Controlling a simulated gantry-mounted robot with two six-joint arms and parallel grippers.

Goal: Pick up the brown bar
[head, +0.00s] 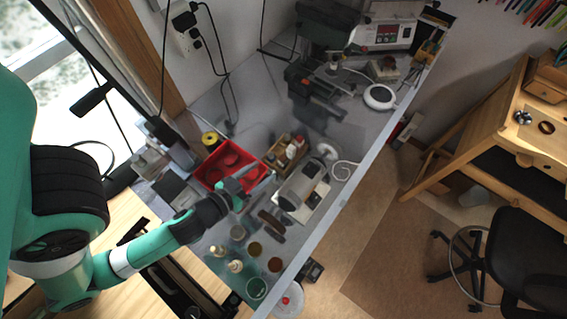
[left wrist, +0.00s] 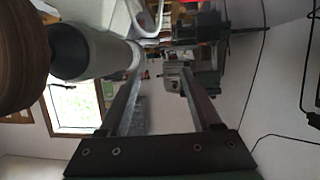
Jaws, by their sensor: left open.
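A dark brown elongated piece, which looks like the brown bar (head: 271,222), lies on the grey bench below the grey-white cylindrical machine. My left gripper (head: 266,182) is above and to the left of it, near the red bin, and appears apart from it. In the left wrist view my left gripper (left wrist: 160,78) has its two fingers spread with nothing held between them. A brown rounded shape (left wrist: 20,50) is close to the camera at the upper left there; I cannot tell whether it is the bar. My right gripper is not in view.
A red bin (head: 228,164) is behind my left gripper, beside a wooden box (head: 286,152). The grey-white machine (head: 303,187) stands just right of the gripper. Several small jars, including a brown one (head: 254,249), stand toward the front. The bench edge (head: 335,218) runs along the right.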

